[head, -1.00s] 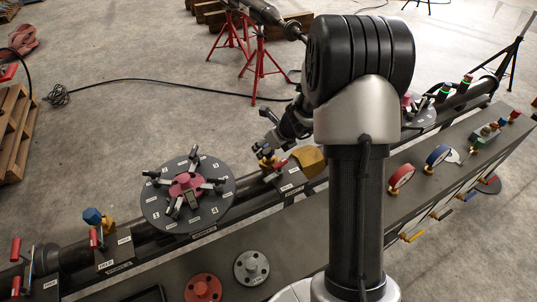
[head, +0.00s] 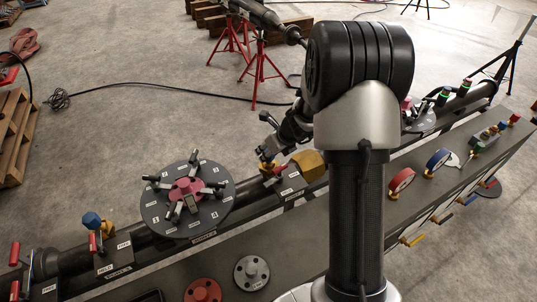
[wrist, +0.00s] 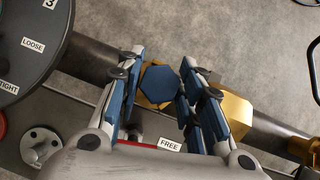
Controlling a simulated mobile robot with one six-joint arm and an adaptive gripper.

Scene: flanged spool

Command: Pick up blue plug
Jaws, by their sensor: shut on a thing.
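The blue plug (wrist: 160,84) has a hexagonal head and shows in the wrist view between my two blue-padded fingers. My gripper (wrist: 161,78) is shut on it from both sides. A yellow fitting shows directly under the plug, on the dark pipe; I cannot tell whether the plug is still seated in it. In the head view my gripper (head: 268,163) is at the pipe station right of the round plate, and the plug is too small there to make out clearly. A second blue hexagonal piece (head: 91,219) sits on a yellow fitting at the left station.
The round plate (head: 160,212) with black clamps and a pink centre is left of my gripper. A yellow block (head: 308,164) is close on its right. A FREE label (wrist: 170,144) and a red strip lie below the plug. Grey and red flanges (head: 251,272) are in front.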

